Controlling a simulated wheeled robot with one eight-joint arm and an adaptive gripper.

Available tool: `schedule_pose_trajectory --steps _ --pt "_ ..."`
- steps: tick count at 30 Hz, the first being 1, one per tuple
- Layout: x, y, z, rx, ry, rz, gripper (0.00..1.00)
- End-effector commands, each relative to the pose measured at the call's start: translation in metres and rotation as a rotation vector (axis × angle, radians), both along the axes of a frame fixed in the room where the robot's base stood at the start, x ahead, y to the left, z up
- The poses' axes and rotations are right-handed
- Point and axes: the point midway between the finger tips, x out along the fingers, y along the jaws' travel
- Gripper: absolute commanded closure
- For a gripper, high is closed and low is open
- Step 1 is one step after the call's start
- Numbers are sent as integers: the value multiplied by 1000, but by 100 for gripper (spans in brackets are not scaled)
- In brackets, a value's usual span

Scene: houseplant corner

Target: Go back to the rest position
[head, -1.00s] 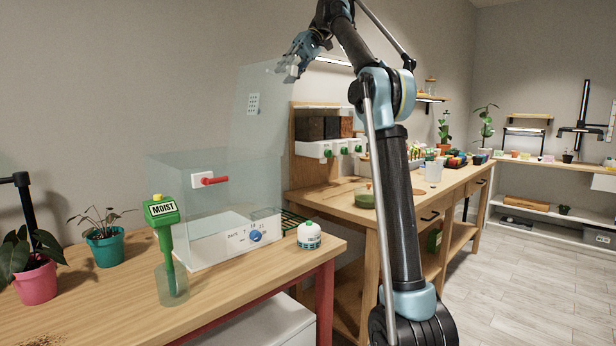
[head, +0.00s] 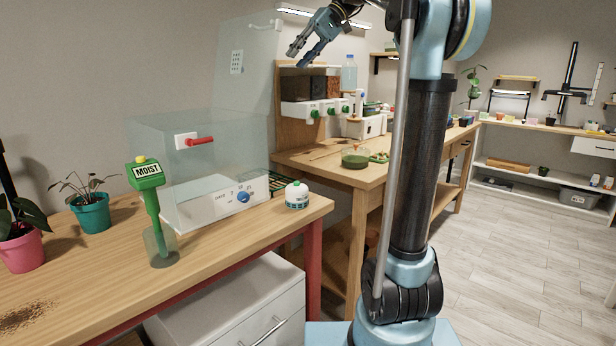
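My gripper (head: 300,52) is raised high in the upper middle of the head view, in front of the back wall and above the potting station. Its two fingers point down and left with a gap between them, and nothing shows between them. My arm rises at the right of the middle and covers part of the bench behind. The gripper touches nothing that I can see.
On the near bench (head: 100,278) stand a clear box (head: 200,150) with raised lid, a green MOIST meter (head: 148,190), a white-green bottle (head: 297,195), and potted plants in teal (head: 93,215) and pink (head: 22,250). A second bench holds a green bowl (head: 355,158). Floor (head: 500,250) at right is clear.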

Motion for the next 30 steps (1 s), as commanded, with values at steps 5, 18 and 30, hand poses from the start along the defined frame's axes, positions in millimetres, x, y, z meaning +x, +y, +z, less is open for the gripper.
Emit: schedule_pose_trajectory --steps 5,18,30 --pt "-33 -26 -57 -101 -16 -78 70" --pt "-119 -97 -216 -338 -71 -272 70" --pt "-204 -162 -379 -538 -147 -441 70"
